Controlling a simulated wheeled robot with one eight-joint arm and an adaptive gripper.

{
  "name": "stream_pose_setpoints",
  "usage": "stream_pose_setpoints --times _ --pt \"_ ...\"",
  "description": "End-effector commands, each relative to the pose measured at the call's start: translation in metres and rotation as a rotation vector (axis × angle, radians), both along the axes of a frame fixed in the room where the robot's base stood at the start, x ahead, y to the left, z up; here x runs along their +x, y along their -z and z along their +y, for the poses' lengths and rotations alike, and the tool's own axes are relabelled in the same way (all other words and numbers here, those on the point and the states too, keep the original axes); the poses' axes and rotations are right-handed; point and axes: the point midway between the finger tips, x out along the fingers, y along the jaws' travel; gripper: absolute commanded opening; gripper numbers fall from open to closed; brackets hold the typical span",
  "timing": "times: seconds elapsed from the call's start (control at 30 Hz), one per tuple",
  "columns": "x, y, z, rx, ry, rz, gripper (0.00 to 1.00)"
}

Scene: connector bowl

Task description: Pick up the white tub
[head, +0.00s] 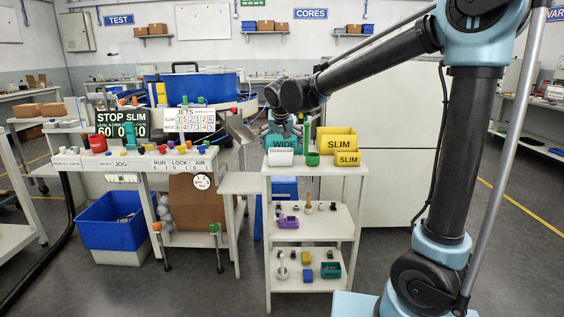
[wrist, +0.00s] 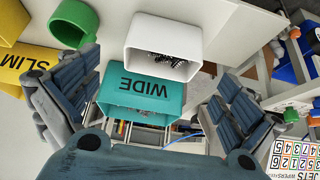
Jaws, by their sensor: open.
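The white tub (head: 280,157) stands at the front left of the cart's top shelf, in front of the teal WIDE bin (head: 283,142). In the wrist view the white tub (wrist: 140,40) is upside down in the picture, with small dark pieces inside its opening. My gripper (head: 284,128) is above the back of the shelf, over the teal bin. In the wrist view its two blue padded fingers are spread wide, with the teal bin (wrist: 142,97) showing between them and the white tub just beyond. Nothing is held.
A small green tub (head: 312,159) stands right of the white tub. Yellow SLIM bins (head: 347,158) are farther right on the cart's top shelf (head: 310,170). A JOG control bench (head: 130,163) stands to the left. Lower shelves hold small parts.

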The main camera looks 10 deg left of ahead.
Motion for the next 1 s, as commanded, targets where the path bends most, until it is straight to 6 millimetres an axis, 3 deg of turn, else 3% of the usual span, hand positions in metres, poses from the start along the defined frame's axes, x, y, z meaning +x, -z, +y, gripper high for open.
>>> stream_pose_setpoints --times 0.73,1.0 --pt "0.036 0.064 0.011 -0.001 0.003 0.0 1.0" --pt "0.041 0.073 0.012 -0.001 0.001 0.0 1.0"
